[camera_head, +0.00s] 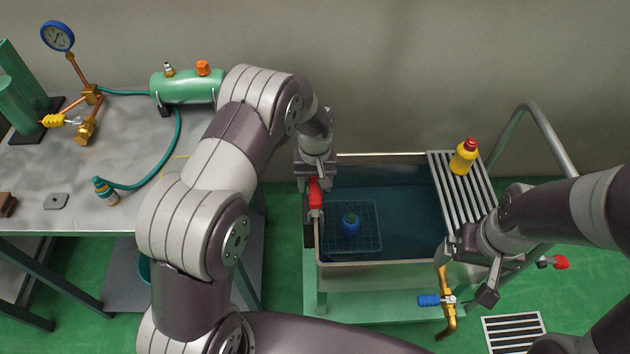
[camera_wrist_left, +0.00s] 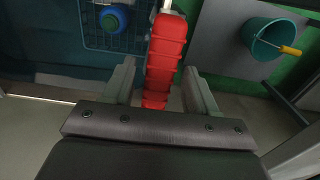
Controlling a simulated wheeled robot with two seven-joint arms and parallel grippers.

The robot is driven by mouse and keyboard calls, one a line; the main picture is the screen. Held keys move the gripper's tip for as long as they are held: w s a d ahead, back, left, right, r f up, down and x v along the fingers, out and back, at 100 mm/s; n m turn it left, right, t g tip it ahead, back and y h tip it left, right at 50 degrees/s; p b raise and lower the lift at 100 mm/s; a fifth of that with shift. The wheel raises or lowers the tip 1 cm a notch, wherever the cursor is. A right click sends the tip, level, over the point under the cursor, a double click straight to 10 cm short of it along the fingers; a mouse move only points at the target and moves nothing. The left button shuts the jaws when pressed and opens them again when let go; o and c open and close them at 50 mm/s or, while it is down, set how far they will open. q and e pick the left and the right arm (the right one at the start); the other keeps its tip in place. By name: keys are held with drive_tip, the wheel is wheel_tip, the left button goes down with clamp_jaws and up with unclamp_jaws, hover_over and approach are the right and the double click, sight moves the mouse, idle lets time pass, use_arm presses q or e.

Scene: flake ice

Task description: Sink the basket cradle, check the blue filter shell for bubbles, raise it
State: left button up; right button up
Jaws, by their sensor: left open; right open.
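The blue filter shell (camera_head: 350,221) stands in the wire basket cradle (camera_head: 367,246) in the left part of the water tank (camera_head: 375,272). Both look bluish, as if under water; the depth and any bubbles are too small to tell. The shell also shows in the left wrist view (camera_wrist_left: 114,18), with the basket (camera_wrist_left: 92,42). A red handle (camera_head: 316,195) is at the tank's left edge. My left gripper (camera_head: 315,172) is open with its fingers on either side of this red handle (camera_wrist_left: 166,50). My right gripper (camera_head: 467,276) is open and empty near the tank's front right corner.
A slatted rack (camera_head: 447,180) with a yellow bottle (camera_head: 463,158) covers the tank's right end. A blue-handled brass valve (camera_head: 444,302) hangs in front. The metal bench (camera_head: 60,175) at left holds a green cylinder (camera_head: 187,87), hose and gauge. A teal bucket (camera_wrist_left: 262,42) is beneath.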

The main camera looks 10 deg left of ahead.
use_arm(q)
clamp_jaws()
drive_tip(key=shift+r, duration=0.1)
drive_tip(key=shift+r, duration=0.1)
wheel_tip(320, 180, up, 18)
drive_tip(key=p, duration=1.2)
drive_tip(key=shift+w+f+p, duration=0.25)
drive_tip(key=shift+w+p, duration=0.05)
drive_tip(key=shift+w, duration=0.05)
drive_tip(key=shift+c, duration=1.2)
unclamp_jaws()
drive_tip(key=shift+r, duration=0.1)
drive_tip(key=shift+o, duration=1.2)
drive_tip(key=shift+s, duration=0.25)
